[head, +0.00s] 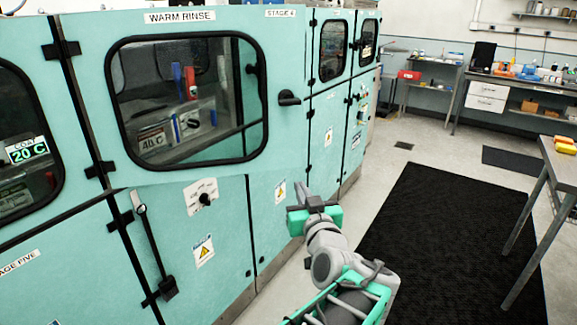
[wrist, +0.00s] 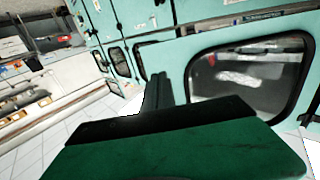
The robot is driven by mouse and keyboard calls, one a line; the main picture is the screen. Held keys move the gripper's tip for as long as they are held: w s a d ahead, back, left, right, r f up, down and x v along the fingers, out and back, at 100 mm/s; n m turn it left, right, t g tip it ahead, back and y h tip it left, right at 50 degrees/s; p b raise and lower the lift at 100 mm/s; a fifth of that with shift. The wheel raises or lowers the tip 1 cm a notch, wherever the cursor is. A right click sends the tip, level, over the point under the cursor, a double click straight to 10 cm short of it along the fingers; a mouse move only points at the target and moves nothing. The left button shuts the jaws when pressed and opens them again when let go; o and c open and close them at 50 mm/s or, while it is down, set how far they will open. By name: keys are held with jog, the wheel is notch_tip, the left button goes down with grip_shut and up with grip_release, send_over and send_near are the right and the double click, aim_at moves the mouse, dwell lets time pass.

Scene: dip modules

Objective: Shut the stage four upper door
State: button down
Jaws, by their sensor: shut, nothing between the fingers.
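The stage four upper door (head: 190,172) is a mint-green panel with a large black-framed window, under WARM RINSE and STAGE 4 labels. It has hinges at its left and a black handle (head: 288,97) at its right. Its lower edge seems to stand out over the panel below, so it looks ajar; how far is hard to tell. My gripper (head: 316,203) is shut and empty, below and right of the handle, apart from the door. In the wrist view, the green gripper body (wrist: 170,150) fills the bottom and a windowed green panel (wrist: 185,55) is at right.
The lower cabinet door (head: 222,225) with a knob and warning label is under the upper door. More green cabinets (head: 330,125) continue to the right. A black mat (head: 430,230) lies on open floor. A grey table (head: 560,170) stands at far right.

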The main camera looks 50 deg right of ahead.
aim_at(286, 159)
jog(key=p+x, duration=0.4)
jog(key=x, duration=0.9)
jog(key=shift+w+d+f, duration=0.1)
jog(key=shift+w+d, duration=0.05)
jog(key=shift+w, duration=0.05)
jog(key=shift+w, duration=0.1)
